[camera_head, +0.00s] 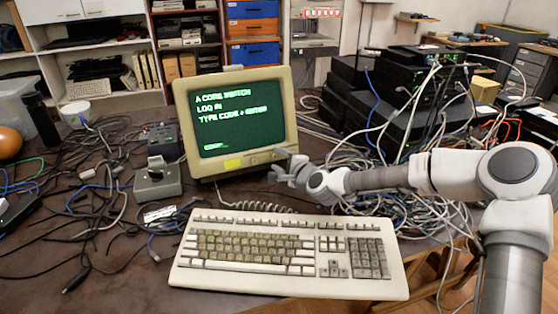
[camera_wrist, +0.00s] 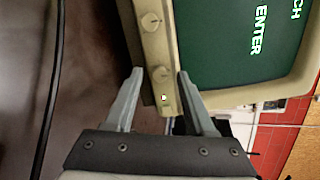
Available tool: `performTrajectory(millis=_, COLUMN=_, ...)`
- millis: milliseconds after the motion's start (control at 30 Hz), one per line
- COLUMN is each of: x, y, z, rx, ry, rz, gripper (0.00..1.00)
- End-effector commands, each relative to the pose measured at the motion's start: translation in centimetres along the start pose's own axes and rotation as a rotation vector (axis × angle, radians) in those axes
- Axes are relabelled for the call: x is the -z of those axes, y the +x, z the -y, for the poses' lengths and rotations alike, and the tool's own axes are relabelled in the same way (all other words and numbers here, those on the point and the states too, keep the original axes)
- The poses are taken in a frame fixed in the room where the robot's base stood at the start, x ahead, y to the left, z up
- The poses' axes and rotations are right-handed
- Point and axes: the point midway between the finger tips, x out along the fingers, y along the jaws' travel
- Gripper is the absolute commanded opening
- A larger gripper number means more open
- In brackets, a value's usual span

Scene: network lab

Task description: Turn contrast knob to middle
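A beige CRT monitor (camera_head: 236,122) with green text on a dark screen stands on the desk. In the wrist view its bezel (camera_wrist: 140,50) runs upright, with two round cream knobs on it, an upper knob (camera_wrist: 150,21) and a lower knob (camera_wrist: 161,74). No label shows which one is contrast, and I cannot read their settings. My gripper (camera_wrist: 160,72) is open, its fingers on either side of the lower knob in the picture, with gaps visible. Contact is not visible. In the head view my gripper (camera_head: 283,172) is at the monitor's lower right corner, hiding part of it.
A beige keyboard (camera_head: 290,255) lies in front of the monitor, below my arm. A grey joystick box (camera_head: 158,183) and dark cables are to the left. Tangled cables (camera_head: 400,210) and stacked black network boxes (camera_head: 400,110) fill the right. A white mug (camera_head: 76,114) stands far left.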

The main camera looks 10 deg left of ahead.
Motion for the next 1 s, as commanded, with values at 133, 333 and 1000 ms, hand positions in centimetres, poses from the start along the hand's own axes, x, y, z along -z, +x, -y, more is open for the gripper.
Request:
performTrajectory(millis=133, x=0.0, y=0.0, z=0.0, rx=-0.001, ry=0.0, rz=0.0, gripper=0.54)
performTrajectory(millis=333, x=0.1, y=-0.7, z=0.0, rx=-0.002, ry=0.0, rz=-0.001, gripper=0.54)
performTrajectory(millis=1000, x=0.1, y=-13.6, z=0.2, rx=-0.001, ry=0.001, rz=-0.003, gripper=0.54)
